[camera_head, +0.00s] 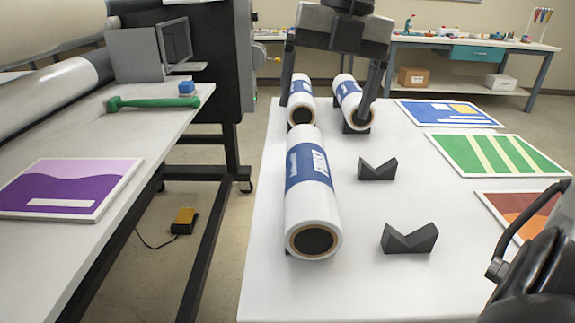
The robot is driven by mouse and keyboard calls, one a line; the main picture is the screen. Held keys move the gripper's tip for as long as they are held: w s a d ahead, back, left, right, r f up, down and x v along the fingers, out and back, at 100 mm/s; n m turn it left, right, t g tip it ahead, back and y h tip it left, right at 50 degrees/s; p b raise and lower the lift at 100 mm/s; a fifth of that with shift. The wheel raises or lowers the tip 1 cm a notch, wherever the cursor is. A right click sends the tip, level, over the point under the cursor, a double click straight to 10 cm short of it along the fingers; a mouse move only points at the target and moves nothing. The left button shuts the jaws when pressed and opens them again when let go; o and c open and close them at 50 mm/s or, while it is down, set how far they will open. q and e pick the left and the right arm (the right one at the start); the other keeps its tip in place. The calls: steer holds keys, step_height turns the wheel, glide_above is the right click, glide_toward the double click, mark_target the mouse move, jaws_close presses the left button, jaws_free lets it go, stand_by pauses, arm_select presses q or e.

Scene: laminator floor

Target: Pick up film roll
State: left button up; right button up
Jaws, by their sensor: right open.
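Three white film rolls with blue printed labels lie on the white table (270,285). The nearest roll (308,215) points toward me, its dark-cored end in front. Behind it are a back left roll (301,108) and a back right roll (351,98), which rests on a dark support. My right gripper (326,100) reaches down from the top of the view over the two back rolls. Its fingers are wide apart, one near the left roll's outer side, the other overlapping the right roll. Whether they touch is unclear. My left gripper is not seen.
Two empty dark V-blocks (378,169) (409,238) stand right of the nearest roll. Blue, green (494,154) and orange prints lie along the right side. A left bench holds a purple print (70,187) and green-handled tool (150,102). A back workbench (460,41) carries small items.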

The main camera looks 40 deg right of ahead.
mark_target(314, 161)
steer(key=f, duration=0.5)
steer(key=a+f, duration=0.1)
steer(key=f, duration=0.2)
steer(key=shift+w+f+b, duration=0.1)
steer(key=shift+f+b, duration=0.1)
steer(key=shift+b, duration=0.1)
steer(key=shift+w+a+f, duration=0.1)
steer(key=shift+a+f, duration=0.05)
steer(key=shift+f, duration=0.8)
steer(key=shift+w+a+f, duration=0.1)
steer(key=shift+a+f, duration=0.1)
steer(key=shift+f, duration=0.8)
steer(key=shift+w+a+f, duration=0.1)
steer(key=shift+a+f, duration=0.05)
steer(key=shift+f, duration=0.8)
steer(key=c, duration=1.2)
steer(key=shift+c, duration=0.9)
steer(key=shift+r, duration=0.15)
